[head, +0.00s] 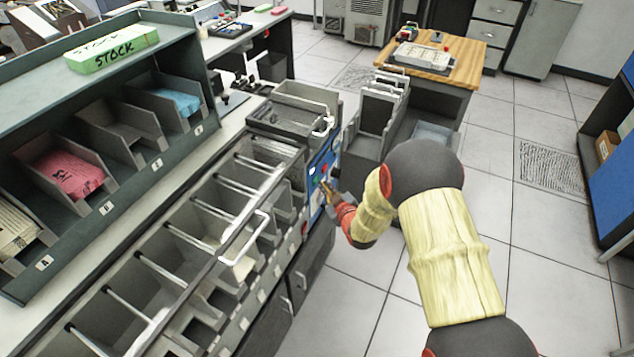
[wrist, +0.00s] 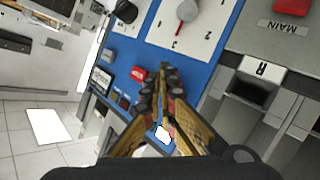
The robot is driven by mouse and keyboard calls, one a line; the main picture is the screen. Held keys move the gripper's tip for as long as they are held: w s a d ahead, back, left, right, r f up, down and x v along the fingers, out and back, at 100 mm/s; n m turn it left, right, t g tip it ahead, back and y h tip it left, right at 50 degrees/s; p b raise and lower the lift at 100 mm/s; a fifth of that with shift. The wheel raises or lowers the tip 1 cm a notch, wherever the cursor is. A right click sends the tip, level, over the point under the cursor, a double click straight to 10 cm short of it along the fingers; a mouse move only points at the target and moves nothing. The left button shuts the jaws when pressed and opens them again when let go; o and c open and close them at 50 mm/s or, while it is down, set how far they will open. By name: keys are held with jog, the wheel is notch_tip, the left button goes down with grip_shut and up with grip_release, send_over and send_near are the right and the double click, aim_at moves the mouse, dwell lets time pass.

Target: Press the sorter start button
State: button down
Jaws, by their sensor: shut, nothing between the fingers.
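The sorter (head: 215,235) is a long grey machine with a row of open pockets. Its blue control panel (head: 318,165) is at the far right end and also fills the middle of the wrist view (wrist: 205,75). A small green button (head: 324,169) shows on the panel in the head view; I cannot read its label. A red button (wrist: 138,75) shows just left of my fingertips in the wrist view. My gripper (head: 328,188) is shut and empty, close in front of the panel. Its fingertips (wrist: 166,78) hide part of the panel; I cannot tell whether they touch it.
The panel has a dial (wrist: 187,10) on a white numbered plate. A red part (wrist: 293,5) sits by a MAIN label. A pocket marked R (wrist: 255,88) is to the right. A wooden-topped table (head: 455,68) stands behind; the floor (head: 520,215) to the right is clear.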

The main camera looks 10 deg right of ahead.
jog(key=shift+w+a, duration=0.3)
jog(key=shift+a, duration=0.1)
dwell(0.6)
dwell(0.3)
jog(key=shift+s+d+b, duration=0.3)
jog(key=shift+s+d, duration=0.25)
jog(key=shift+d, duration=0.3)
jog(key=s+d, duration=0.1)
jog(key=d, duration=0.1)
jog(key=s+d, duration=0.1)
jog(key=s, duration=0.1)
jog(key=shift+d, duration=0.4)
dwell(0.4)
